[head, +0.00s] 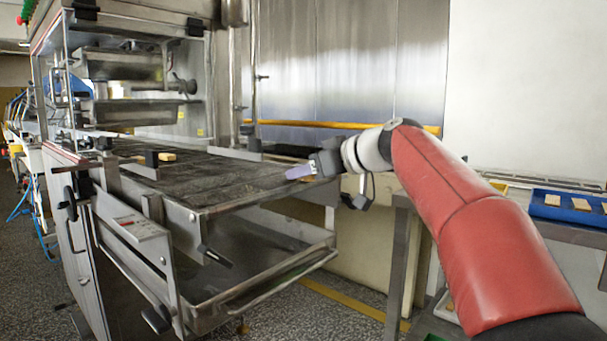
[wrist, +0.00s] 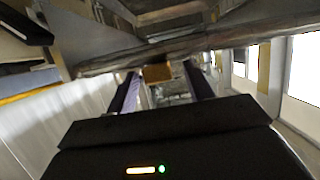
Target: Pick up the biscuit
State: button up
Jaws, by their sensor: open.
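A tan biscuit (wrist: 157,73) shows in the wrist view between the tips of my gripper (wrist: 162,76), close to the edge of the mesh belt. The two purple fingers stand apart on either side of it, and I cannot tell whether either touches it. In the head view my gripper (head: 298,173) is at the right edge of the dark mesh belt (head: 235,178). A little tan shows at the fingers there, mostly hidden by them. Another small tan block (head: 167,157) lies farther left on the belt, beside a dark block.
A blue tray (head: 565,214) with several tan biscuits stands on a side table at the right. The steel enrober frame (head: 150,225) and a lower metal tray (head: 265,285) are below the belt. A steel panel (head: 340,65) rises behind.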

jog(key=c, duration=0.9)
jog(key=shift+r, duration=0.1)
